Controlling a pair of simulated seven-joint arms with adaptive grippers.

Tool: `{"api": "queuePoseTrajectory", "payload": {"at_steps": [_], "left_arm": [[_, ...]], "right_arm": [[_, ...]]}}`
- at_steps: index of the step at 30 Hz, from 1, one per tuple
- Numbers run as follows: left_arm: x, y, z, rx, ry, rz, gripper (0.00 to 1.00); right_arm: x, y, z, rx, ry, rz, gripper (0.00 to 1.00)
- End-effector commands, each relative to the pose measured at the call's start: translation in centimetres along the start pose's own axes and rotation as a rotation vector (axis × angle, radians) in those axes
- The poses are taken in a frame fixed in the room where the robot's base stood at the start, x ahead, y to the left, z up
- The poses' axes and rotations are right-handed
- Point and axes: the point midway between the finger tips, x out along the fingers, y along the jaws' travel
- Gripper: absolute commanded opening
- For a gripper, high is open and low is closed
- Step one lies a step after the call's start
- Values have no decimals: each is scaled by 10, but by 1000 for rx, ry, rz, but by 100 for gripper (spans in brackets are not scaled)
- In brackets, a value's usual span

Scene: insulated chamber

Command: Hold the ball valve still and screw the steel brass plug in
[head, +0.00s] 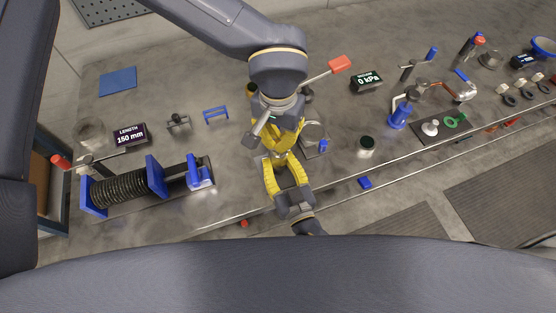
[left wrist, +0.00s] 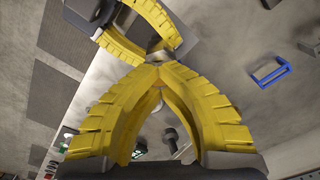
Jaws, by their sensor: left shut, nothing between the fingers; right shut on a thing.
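My left gripper (head: 279,152) points down over the bench's front part, and its yellow fingers show large in the left wrist view (left wrist: 160,68). Its fingertips are together with nothing between them. My right gripper (head: 282,162) reaches in from the front edge, its fingertips close to the left ones. In the left wrist view the right gripper (left wrist: 158,44) is closed around a small metal piece (left wrist: 157,55), mostly hidden; I cannot tell whether it is the plug. A lever with a red handle (head: 340,64) sticks out behind my left wrist, possibly the ball valve's; its body is hidden.
A blue-ended spring rig (head: 155,175) stands at the left. A pressure display (head: 366,82), a dark-topped cup (head: 366,143) and a blue bottle (head: 400,117) stand at the right. A blue bracket (head: 215,113) lies behind left. Bare bench lies between the spring rig and my grippers.

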Motion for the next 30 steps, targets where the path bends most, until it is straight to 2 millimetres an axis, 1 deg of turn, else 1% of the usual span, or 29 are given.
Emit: {"api": "queuePoseTrajectory", "payload": {"at_steps": [1, 8, 17, 30], "left_arm": [[0, 0, 0, 0, 0, 0, 2], [0, 0, 0, 1, 0, 0, 28], [-2, 0, 0, 2, 1, 0, 28], [-38, 0, -1, 2, 3, 0, 28]], "right_arm": [[0, 0, 0, 0, 0, 0, 0], [0, 0, 0, 0, 0, 0, 0], [0, 0, 0, 0, 0, 0, 0], [0, 0, 0, 0, 0, 0, 0]]}}
